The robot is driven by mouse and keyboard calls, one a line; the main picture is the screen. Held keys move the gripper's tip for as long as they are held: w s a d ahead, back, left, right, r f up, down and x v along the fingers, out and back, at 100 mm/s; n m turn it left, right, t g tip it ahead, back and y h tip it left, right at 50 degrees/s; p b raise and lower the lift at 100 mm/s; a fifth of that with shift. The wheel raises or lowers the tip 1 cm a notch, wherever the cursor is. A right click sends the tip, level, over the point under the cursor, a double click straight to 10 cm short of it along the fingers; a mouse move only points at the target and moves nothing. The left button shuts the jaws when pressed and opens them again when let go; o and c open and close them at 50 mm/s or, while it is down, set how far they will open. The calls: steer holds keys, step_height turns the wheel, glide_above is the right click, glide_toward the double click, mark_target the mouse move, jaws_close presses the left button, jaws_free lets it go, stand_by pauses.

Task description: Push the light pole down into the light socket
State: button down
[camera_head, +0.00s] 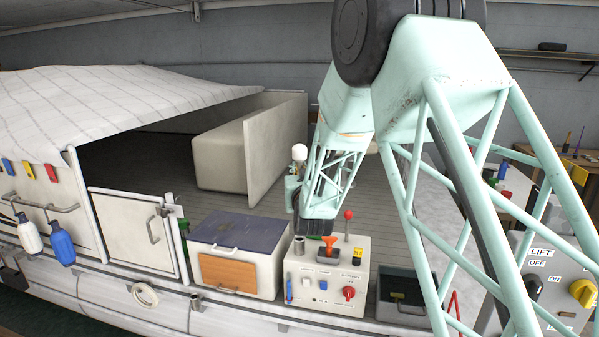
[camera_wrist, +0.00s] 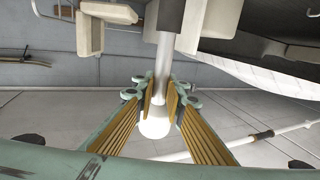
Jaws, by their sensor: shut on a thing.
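The light pole shows in the wrist view as a thin pale shaft (camera_wrist: 162,65) with a round white lamp (camera_wrist: 156,125) at its near end. My gripper (camera_wrist: 160,97) is shut on the pole, its ribbed fingers on either side just past the lamp. In the head view the white lamp (camera_head: 299,152) sticks up above my gripper (camera_head: 294,190). A short metal tube, which looks like the light socket (camera_head: 299,245), stands on top of the white control box (camera_head: 326,275), below my gripper. My gripper hides the lower pole, so I cannot tell whether it is in the tube.
The control box carries a red-knobbed lever (camera_head: 348,215), an orange switch (camera_head: 330,244) and a red knob (camera_head: 349,292). A white chest with a blue lid (camera_head: 238,230) stands to its left, a dark open bin (camera_head: 400,290) to its right.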

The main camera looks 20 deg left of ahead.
steer(key=shift+f+b, duration=3.15)
steer(key=shift+b, duration=0.35)
steer(key=shift+f+b, duration=0.45)
steer(key=shift+b, duration=0.15)
steer(key=c, duration=2.6)
jaws_free()
steer(key=shift+o, duration=0.2)
steer(key=shift+s, duration=0.15)
steer(key=v, duration=1.1)
steer(key=shift+s+d, duration=0.25)
steer(key=shift+s, duration=0.05)
